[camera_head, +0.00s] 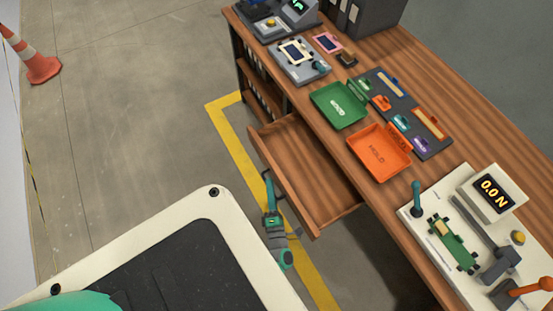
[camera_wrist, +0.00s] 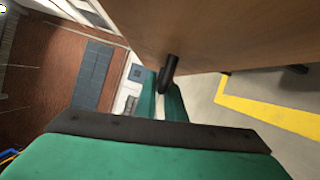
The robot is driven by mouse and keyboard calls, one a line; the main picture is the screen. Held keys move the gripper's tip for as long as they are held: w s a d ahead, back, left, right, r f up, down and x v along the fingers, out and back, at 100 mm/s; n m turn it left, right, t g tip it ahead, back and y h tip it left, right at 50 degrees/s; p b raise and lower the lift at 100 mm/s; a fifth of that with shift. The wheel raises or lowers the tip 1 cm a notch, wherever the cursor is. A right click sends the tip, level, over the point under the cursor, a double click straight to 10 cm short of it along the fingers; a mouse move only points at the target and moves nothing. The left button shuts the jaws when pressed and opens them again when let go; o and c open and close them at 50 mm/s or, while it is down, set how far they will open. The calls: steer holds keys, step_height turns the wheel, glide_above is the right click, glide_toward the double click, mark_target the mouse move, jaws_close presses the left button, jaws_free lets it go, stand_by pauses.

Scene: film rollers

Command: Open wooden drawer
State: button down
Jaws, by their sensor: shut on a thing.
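The wooden drawer (camera_head: 318,178) stands pulled out from under the workbench, and its inside is bare where I can see it. My gripper (camera_head: 268,179) is at the drawer's front face, on its left side in the head view. In the wrist view, the dark handle (camera_wrist: 170,68) sticks out from the wooden drawer front (camera_wrist: 215,35). The green fingers of my gripper (camera_wrist: 160,98) are shut on this handle. The far part of the handle is partly hidden by the fingers.
The wooden bench top (camera_head: 440,110) holds a green tray (camera_head: 340,105), an orange tray (camera_head: 380,152) and a force tester (camera_head: 490,200). My pale base lies below the arm. Yellow floor tape (camera_head: 226,115) runs beside the bench. A traffic cone (camera_head: 35,62) stands far left, with open floor between.

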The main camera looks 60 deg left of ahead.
steer(key=shift+d, duration=0.1)
steer(key=c, duration=1.8)
jaws_free()
steer(key=shift+c, duration=0.2)
steer(key=v, duration=1)
steer(key=shift+d, duration=0.3)
